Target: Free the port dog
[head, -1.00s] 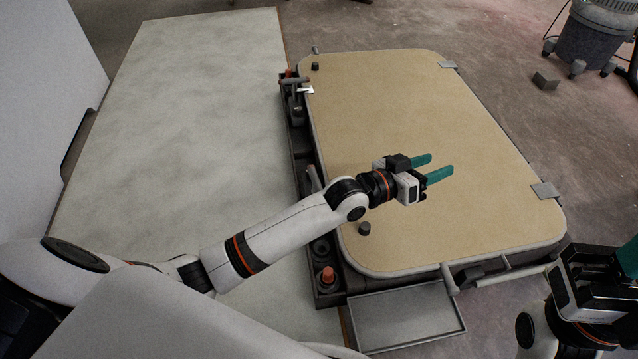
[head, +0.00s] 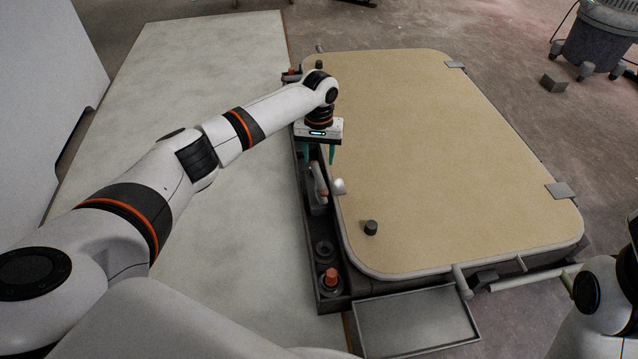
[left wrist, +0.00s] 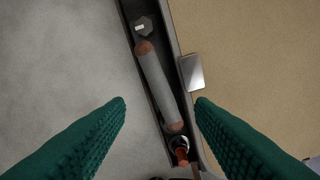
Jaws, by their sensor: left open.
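A dog, a grey handle with copper-coloured ends, lies in the dark channel along the left side of the beige hatch lid (head: 450,150). The dog (head: 319,180) shows just below my left gripper in the head view. In the left wrist view the dog (left wrist: 158,85) runs lengthwise along the channel, near a hex nut (left wrist: 143,27). A shiny metal plate (left wrist: 192,72) sits beside it at the lid's edge. My left gripper (head: 320,155) points down, open and empty, its teal fingers (left wrist: 160,108) spread to either side of the channel, apart from the dog. My right gripper is out of frame.
An orange-topped knob (head: 331,277) stands at the channel's near end. A shallow grey tray (head: 470,335) lies at the front. A pale flat surface (head: 170,90) left of the channel is clear. My left arm hides the channel's far part.

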